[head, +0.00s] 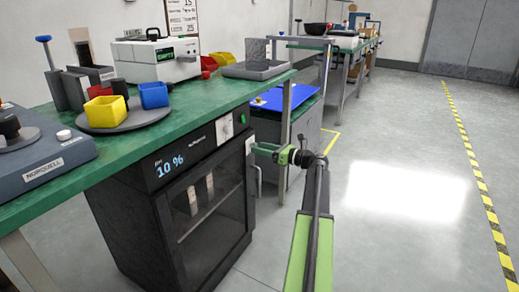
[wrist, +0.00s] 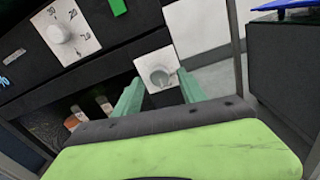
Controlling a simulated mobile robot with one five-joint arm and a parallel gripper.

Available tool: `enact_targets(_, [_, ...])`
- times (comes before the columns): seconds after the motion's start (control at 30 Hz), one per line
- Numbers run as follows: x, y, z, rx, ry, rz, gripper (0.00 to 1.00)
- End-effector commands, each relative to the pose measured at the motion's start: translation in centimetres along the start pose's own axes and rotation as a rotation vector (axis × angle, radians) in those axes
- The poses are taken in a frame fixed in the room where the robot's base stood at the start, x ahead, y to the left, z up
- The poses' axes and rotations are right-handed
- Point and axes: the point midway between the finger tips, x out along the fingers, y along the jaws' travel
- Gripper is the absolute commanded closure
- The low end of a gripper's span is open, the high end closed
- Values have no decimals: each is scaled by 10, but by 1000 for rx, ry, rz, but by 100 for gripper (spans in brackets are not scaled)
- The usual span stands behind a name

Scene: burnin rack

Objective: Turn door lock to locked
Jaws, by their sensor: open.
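The door lock is a round grey knob (wrist: 160,77) on a white square plate (wrist: 178,42), at the right of the black oven's front. In the wrist view my gripper (wrist: 158,82) is open, with one green finger to each side of the knob. I cannot tell whether the fingers touch it or how far off they are. In the head view my gripper (head: 258,150) is at the right edge of the oven (head: 165,225), and the plate shows only partly behind the fingers. Which way the lock is turned is unclear.
A dial with numbers (wrist: 58,33) and a green button (wrist: 117,6) sit left of the lock. The oven's display (head: 170,165) reads 10 %. A green bench (head: 190,105) overhangs the oven. A grey cabinet (head: 305,140) stands to the right. Open floor (head: 400,200) lies further right.

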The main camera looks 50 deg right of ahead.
Motion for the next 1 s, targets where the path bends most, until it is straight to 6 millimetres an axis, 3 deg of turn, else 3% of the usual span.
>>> enact_targets(0.33, [7, 0, 0, 0, 0, 0, 52])
enact_targets(0.7, [7, 1, 0, 0, 0, 1, 99])
enact_targets(1.0, [8, 1, 0, -10, 1, 1, 100])
